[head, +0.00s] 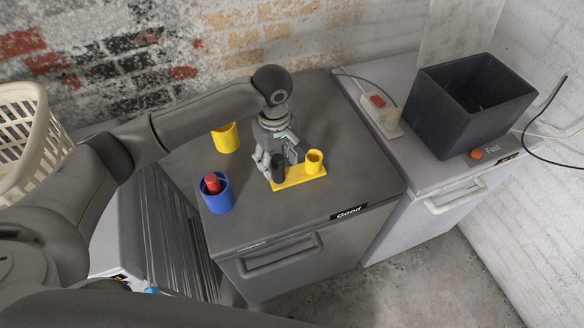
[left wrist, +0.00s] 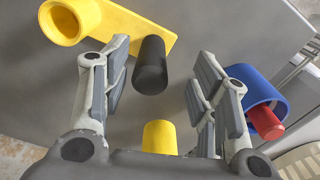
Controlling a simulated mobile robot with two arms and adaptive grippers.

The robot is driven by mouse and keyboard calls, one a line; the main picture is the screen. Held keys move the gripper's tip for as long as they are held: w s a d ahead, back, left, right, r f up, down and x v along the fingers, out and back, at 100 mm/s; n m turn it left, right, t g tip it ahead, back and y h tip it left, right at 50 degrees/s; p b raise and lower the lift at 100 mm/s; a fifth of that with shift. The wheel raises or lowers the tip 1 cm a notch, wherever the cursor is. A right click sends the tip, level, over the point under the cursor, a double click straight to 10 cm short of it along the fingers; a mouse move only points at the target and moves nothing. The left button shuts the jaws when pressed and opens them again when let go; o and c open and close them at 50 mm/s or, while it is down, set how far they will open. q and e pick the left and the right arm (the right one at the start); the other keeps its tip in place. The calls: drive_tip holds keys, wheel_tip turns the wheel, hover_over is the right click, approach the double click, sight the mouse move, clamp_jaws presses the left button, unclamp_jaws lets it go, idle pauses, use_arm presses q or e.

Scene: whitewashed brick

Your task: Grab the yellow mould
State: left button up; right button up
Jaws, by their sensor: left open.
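A flat yellow plate (head: 300,178) with an upright hollow yellow tube (head: 314,160) at its right end lies on the grey cabinet top. A black cylinder (head: 278,170) stands at its left part. I cannot tell which piece the name mould means. My left gripper (head: 275,156) is open, pointing down near the black cylinder. In the left wrist view the black cylinder (left wrist: 151,66) shows between the spread fingers, with the yellow plate (left wrist: 135,25) and yellow cup (left wrist: 160,137) also visible. My right gripper is out of view.
A blue cup (head: 217,200) with a red cylinder (head: 211,183) inside stands at the front left. To the right, a second cabinet carries a black bin (head: 442,125), a red-switched socket (head: 384,112) and an orange button (head: 477,154). A pale basket (head: 22,135) is far left.

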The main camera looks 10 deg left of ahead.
sight(279, 171)
use_arm(q)
drive_tip(key=shift+w+f+p, duration=0.15)
drive_tip(key=shift+f+p, duration=0.1)
drive_tip(key=shift+f, duration=0.8)
drive_tip(key=shift+w+f+p, duration=0.2)
drive_tip(key=shift+f+p, duration=0.05)
drive_tip(key=shift+f, duration=0.85)
drive_tip(key=shift+w+f+p, duration=0.15)
drive_tip(key=shift+f+p, duration=0.1)
drive_tip(key=shift+f, duration=0.8)
clamp_jaws()
